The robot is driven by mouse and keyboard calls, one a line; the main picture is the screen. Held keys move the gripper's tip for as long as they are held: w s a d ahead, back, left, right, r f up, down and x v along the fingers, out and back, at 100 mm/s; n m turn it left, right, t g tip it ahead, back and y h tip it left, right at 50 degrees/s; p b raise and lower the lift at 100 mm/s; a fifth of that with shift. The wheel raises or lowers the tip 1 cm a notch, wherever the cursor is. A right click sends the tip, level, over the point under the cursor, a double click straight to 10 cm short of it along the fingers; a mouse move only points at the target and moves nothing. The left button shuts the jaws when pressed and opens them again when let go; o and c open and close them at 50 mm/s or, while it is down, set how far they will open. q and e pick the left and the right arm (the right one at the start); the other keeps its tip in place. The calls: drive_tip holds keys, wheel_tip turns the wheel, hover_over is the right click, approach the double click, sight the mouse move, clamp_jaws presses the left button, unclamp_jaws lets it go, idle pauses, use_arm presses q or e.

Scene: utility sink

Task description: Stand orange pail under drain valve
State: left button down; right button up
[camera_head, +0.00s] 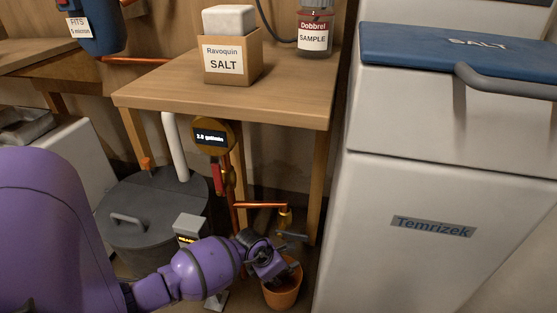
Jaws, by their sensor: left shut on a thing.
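The orange pail (284,294) is low in the middle of the view, upright or nearly so. My left gripper (284,261) is shut on it at its rim, and covers part of its top. The drain valve (285,217) is a brass fitting at the right end of a copper pipe, just above the gripper and pail in the picture. I cannot tell whether the pail touches the floor or how well it lines up in depth. My right gripper is not in view.
A wooden table (285,95) with a salt box (232,62) and a sample jar (315,35) stands above. A grey lidded tank (150,205) is at the left, a round meter (211,137) beside the pipework. A large white cabinet (420,190) closes off the right.

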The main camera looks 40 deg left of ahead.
use_arm(q)
drive_tip(key=shift+r, duration=0.1)
drive_tip(key=c, duration=1.8)
unclamp_jaws()
drive_tip(key=shift+f, duration=0.2)
drive_tip(key=shift+r, duration=0.1)
